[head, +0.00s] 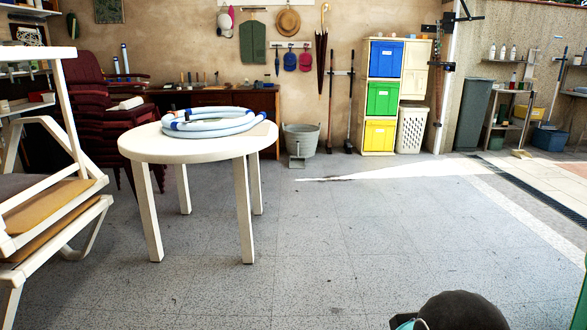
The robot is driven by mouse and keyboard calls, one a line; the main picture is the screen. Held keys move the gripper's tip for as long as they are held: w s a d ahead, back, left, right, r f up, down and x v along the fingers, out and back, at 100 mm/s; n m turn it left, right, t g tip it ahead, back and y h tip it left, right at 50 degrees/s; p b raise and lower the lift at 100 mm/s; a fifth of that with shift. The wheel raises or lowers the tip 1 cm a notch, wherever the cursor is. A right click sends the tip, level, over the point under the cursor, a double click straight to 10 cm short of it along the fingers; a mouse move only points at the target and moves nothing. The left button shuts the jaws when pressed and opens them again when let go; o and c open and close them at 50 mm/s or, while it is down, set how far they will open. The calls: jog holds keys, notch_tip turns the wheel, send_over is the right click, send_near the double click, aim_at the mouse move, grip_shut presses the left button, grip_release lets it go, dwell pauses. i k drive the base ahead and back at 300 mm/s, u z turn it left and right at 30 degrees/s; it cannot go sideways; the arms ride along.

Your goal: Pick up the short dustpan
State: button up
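A small grey-green dustpan (297,162) with a short upright handle stands on the floor at the back, in the head view. It is right in front of a grey metal bucket (309,145), and I cannot tell whether the two touch. My gripper is not in view. A dark rounded part with a teal cap shows at the bottom edge, right of centre, and looks like part of my arm. No fingers show there.
A round white table (190,149) with pool rings on it stands left of centre. Stacked white loungers (50,215) fill the left edge. A drawer cabinet (381,97) and white basket (411,130) stand behind, right of the bucket. The middle floor is clear.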

aim_at(295, 163)
jog(key=z, duration=0.1)
jog(key=i, duration=1.25)
jog(key=z, duration=0.25)
jog(key=i, duration=3.6)
jog(key=u, duration=0.45)
jog(key=i, duration=1.8)
jog(key=u, duration=0.6)
jog(key=i, duration=1.7)
jog(key=u, duration=0.3)
